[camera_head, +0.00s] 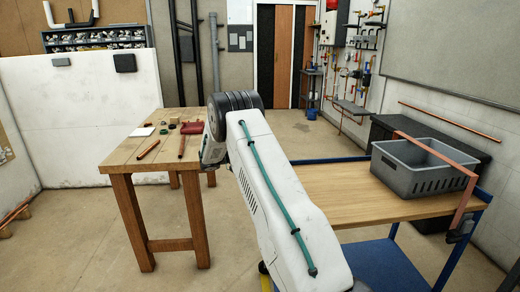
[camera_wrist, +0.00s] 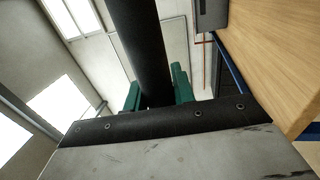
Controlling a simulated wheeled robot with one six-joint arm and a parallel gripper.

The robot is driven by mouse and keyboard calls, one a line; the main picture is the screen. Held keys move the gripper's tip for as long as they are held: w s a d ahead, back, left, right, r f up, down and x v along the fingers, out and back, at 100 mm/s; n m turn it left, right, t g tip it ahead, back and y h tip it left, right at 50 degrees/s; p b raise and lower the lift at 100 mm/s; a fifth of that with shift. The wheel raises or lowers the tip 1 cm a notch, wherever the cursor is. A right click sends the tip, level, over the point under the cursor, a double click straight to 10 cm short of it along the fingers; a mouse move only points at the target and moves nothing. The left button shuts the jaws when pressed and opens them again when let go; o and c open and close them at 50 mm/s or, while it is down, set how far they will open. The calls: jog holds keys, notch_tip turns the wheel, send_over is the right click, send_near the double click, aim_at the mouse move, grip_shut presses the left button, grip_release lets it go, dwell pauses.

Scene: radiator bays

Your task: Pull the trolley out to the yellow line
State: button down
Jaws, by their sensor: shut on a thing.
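The trolley (camera_head: 335,197) stands at the right in the head view, with a wooden top, a blue frame and a blue lower shelf. Its wooden top (camera_wrist: 275,50) and blue edge also show at the right of the wrist view. My gripper (camera_wrist: 157,88) has its two green fingers on either side of a thick black bar (camera_wrist: 138,40), shut on it; the bar looks like the trolley's handle. In the head view my white arm hides the gripper and the trolley's left end. A small yellow patch (camera_head: 264,270) shows low beside my arm; I cannot tell whether it is the yellow line.
A grey crate (camera_head: 410,178) with a copper-coloured frame sits on the trolley's right end. A wooden workbench (camera_head: 130,158) with pipe pieces stands to the left. A black chest (camera_head: 470,150) stands behind the trolley by the wall. Bare floor (camera_head: 80,245) lies at the front left.

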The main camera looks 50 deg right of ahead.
jog(key=shift+w+a, duration=0.1)
jog(key=shift+a, duration=0.05)
jog(key=c, duration=1.5)
grip_release()
jog(key=o, duration=0.3)
jog(key=shift+w+a, duration=0.1)
jog(key=shift+a, duration=0.05)
jog(key=v, duration=0.7)
jog(key=shift+w+a+f, duration=0.15)
jog(key=shift+w+a, duration=0.05)
